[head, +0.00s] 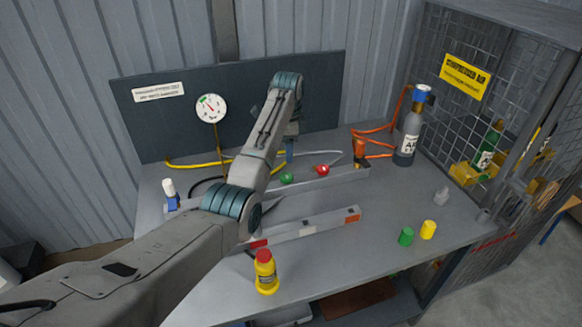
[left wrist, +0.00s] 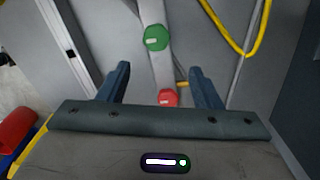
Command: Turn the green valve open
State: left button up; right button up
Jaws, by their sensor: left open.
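The green valve (head: 287,178) is a small round knob on a grey rail on the bench. In the left wrist view the green valve (left wrist: 156,38) shows beyond my open fingertips, apart from them. A red valve (head: 322,170) sits on the same rail to its right; in the left wrist view the red valve (left wrist: 168,97) shows between the fingers in the picture. My left gripper (left wrist: 160,70) is open and empty. In the head view my left gripper (head: 289,153) is partly hidden by its own wrist, above and behind the green valve. My right gripper is not in view.
A yellow bottle with a red cap (head: 266,272) stands at the bench front. A grey cylinder (head: 408,135) stands at the back right. A pressure gauge (head: 211,107) is before the dark back panel. Hoses run behind the rail.

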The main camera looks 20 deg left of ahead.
aim_at(288, 175)
pick_arm(q)
jog(key=shift+s+a+f+p, duration=0.1)
jog(key=shift+s+f+p, duration=0.1)
jog(key=shift+s+f, duration=0.25)
jog(key=shift+s+a+f+p, duration=0.15)
jog(key=shift+s+f, duration=0.1)
jog(key=shift+f, duration=0.35)
notch_tip(288, 175, down, 3)
jog(key=shift+w+d+f+p, duration=0.1)
jog(key=shift+d+f+p, duration=0.1)
jog(key=shift+p, duration=0.1)
jog(key=f, duration=0.3)
jog(key=shift+w+f, duration=0.2)
jog(key=shift+s+a+f, duration=0.1)
jog(key=shift+f, duration=0.05)
jog(key=shift+c, duration=1.3)
jog(key=c, duration=0.7)
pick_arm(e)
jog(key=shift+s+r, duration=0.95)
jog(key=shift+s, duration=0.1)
